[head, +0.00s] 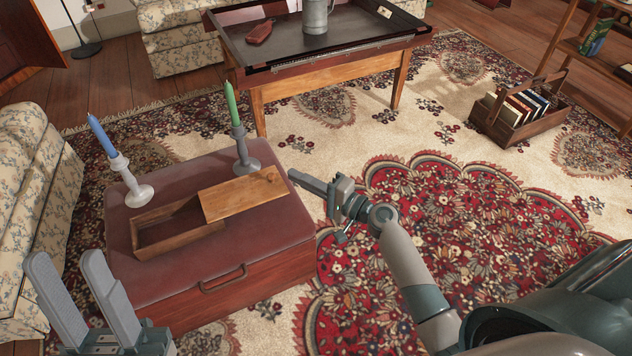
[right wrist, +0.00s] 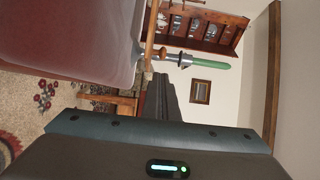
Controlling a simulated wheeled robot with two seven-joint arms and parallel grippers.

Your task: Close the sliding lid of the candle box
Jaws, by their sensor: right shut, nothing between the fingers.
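The candle box (head: 170,238) is a brown wooden box lying on a maroon-topped chest. Its paler sliding lid (head: 243,194) is drawn out to the right, leaving the left part of the box open and its inside showing. The lid also shows edge-on in the right wrist view (right wrist: 150,42). My right gripper (head: 291,175) is shut and empty, its fingertips just beyond the lid's right end; I cannot tell whether they touch it. Its fingers show dark in the right wrist view (right wrist: 157,82). My left gripper (head: 66,258) is open and empty at the lower left, in front of the chest.
A blue candle in a grey holder (head: 139,194) stands behind the box's left end. A green candle in a holder (head: 243,150) stands close behind the lid. The chest (head: 250,292) has bare top around the box. A tray table (head: 318,75) stands behind.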

